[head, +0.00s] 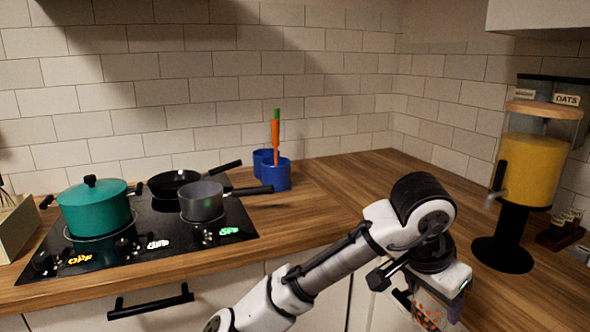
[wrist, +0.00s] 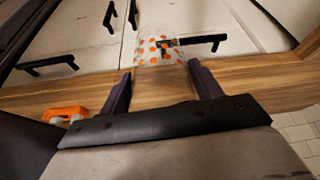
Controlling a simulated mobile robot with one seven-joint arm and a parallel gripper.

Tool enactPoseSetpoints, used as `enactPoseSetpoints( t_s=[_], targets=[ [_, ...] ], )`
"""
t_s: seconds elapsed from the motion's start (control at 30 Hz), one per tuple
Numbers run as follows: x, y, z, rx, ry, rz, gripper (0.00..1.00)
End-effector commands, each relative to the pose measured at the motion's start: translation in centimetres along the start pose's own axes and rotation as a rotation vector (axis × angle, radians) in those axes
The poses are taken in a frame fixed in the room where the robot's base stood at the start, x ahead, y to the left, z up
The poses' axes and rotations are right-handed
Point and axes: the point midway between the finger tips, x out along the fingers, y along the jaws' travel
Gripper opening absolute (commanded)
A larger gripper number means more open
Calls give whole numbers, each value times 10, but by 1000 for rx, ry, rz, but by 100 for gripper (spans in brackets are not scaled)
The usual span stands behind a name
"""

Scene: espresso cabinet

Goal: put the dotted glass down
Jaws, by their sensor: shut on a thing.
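The dotted glass (wrist: 160,50) is clear with orange dots. In the wrist view it sits between the two fingers of my gripper (wrist: 158,85), which is shut on it. In the head view the dotted glass (head: 428,312) shows at the bottom right, below my gripper (head: 432,298). It is held in front of the counter's front edge, and its lower end is cut off by the frame. My wrist hides part of it.
The wooden counter (head: 330,205) has a clear stretch between the blue cups (head: 278,175) and the yellow dispenser (head: 530,170). A stove (head: 150,245) with a green pot (head: 95,210) and two pans stands left. Small jars (head: 562,228) stand far right.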

Motion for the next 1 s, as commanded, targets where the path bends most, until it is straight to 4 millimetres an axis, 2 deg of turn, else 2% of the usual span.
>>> enactPoseSetpoints(
  t_s=[0.13, 0.23, 0.4, 0.5, 0.6, 0.83, 1.0],
  targets=[
    [24, -39, -9, -106, -3, -38, 31],
    [49, -74, -8, -203, -5, -76, 31],
    [103, -133, 13, -392, -6, -149, 31],
    [131, -156, 29, -475, -5, -184, 31],
    [155, -173, 46, -542, -5, -212, 31],
    [203, -196, 85, -659, -5, -260, 31],
    [252, -212, 135, -766, -8, -307, 31]
  ],
)
